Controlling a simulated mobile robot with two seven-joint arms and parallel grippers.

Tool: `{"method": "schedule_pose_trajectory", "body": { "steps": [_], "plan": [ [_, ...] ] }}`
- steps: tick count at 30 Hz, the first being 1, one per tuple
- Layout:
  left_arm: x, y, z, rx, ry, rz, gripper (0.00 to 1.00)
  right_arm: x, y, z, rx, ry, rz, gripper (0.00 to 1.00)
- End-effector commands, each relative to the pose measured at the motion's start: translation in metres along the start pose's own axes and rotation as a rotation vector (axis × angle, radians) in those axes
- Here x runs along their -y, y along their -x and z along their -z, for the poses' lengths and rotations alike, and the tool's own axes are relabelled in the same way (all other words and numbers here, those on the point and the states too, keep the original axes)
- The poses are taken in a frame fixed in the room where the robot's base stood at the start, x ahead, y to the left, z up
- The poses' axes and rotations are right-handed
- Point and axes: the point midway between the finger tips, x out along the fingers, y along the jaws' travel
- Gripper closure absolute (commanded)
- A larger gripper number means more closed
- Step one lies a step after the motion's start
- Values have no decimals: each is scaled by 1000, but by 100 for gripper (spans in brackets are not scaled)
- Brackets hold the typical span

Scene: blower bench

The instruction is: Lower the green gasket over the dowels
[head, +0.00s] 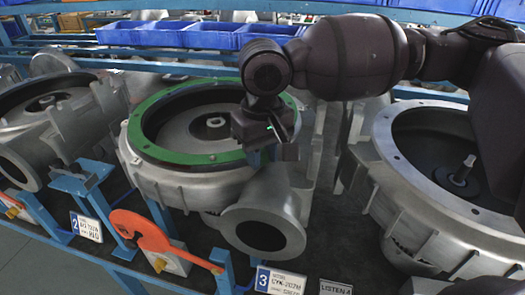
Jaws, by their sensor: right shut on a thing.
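The green gasket (190,158) is a flat ring with small holes, at the rim of the middle blower housing (180,188). It looks roughly level and lined up with the round opening. I cannot tell whether it touches the rim or sits slightly above it. The dowels cannot be made out. My right gripper (270,142) comes in from the upper right and is shut on the gasket's right side, hiding that part of the ring. My left gripper is not in view.
A second housing (408,205) with a central shaft stands at right, another (22,165) at left. An outlet flange (262,232) juts out in front of the middle housing. A red-orange lever (150,235) and label plates line the front edge. Blue bins (215,36) stand behind.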

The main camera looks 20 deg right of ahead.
Motion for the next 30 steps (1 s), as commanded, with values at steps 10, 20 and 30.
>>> {"method": "schedule_pose_trajectory", "body": {
  "steps": [10,20,30],
  "plan": [
    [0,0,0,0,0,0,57,0,-4,0,0,0,0,99],
    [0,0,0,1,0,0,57,0,-6,0,0,0,1,99],
    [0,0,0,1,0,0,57,0,-6,0,0,0,0,61]
  ]
}}
